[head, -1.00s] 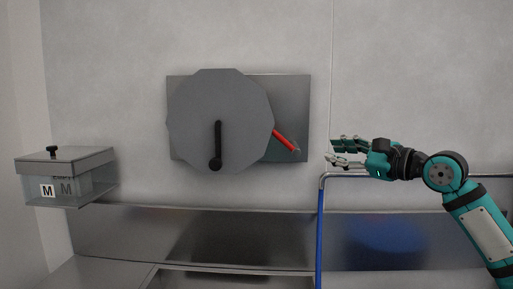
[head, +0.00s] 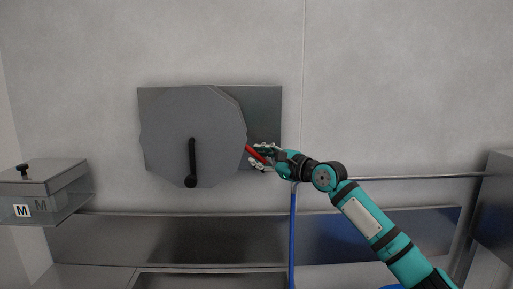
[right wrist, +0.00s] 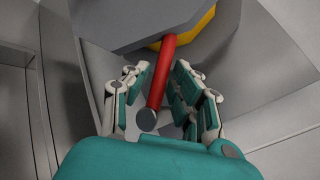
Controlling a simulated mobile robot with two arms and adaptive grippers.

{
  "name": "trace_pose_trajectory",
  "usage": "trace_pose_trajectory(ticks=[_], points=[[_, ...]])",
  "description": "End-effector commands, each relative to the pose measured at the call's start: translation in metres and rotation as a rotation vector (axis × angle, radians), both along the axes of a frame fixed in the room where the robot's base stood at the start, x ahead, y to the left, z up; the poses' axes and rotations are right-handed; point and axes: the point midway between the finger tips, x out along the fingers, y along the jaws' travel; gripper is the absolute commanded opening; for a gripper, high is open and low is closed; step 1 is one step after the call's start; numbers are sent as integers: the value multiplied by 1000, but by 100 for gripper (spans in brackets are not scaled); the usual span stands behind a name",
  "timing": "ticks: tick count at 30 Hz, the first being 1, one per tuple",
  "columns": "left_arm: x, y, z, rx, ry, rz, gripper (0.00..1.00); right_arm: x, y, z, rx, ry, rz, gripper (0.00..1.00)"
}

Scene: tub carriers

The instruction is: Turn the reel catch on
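The reel is a large grey many-sided disc (head: 220,125) with a black crank handle (head: 192,160), on a metal wall plate (head: 264,110). The reel catch is a red lever (head: 252,151) sticking out past the disc's lower right edge, slanting down to the right. In the right wrist view the lever (right wrist: 161,75) runs between the fingers, its dark round end towards the palm. My right gripper (head: 257,156) is open around the lever, with fingers on both sides; gaps seem to remain. My left gripper is not in view.
A metal ledge (head: 110,235) runs below the reel. A rail (head: 410,177) with a blue upright (head: 292,240) lies under my right arm. A yellow part (right wrist: 188,30) shows behind the disc.

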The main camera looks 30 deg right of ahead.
Motion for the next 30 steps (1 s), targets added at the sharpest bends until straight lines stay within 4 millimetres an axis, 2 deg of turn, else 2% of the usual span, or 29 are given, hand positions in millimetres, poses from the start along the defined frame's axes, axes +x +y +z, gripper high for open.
trace_pose_trajectory(ticks=[4, 13, 14, 19, 30], points=[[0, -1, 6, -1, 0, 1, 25, 11, 3, 1, -1, -1, 1, 25], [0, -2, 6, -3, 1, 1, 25, 13, 4, 0, -2, -1, 1, 25], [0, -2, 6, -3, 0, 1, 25, 13, 4, 0, -2, -1, 1, 23], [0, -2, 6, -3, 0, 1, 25, 13, 4, 0, -2, 0, 0, 1], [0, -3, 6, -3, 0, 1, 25, 13, 4, -1, -2, 1, 1, 0]])
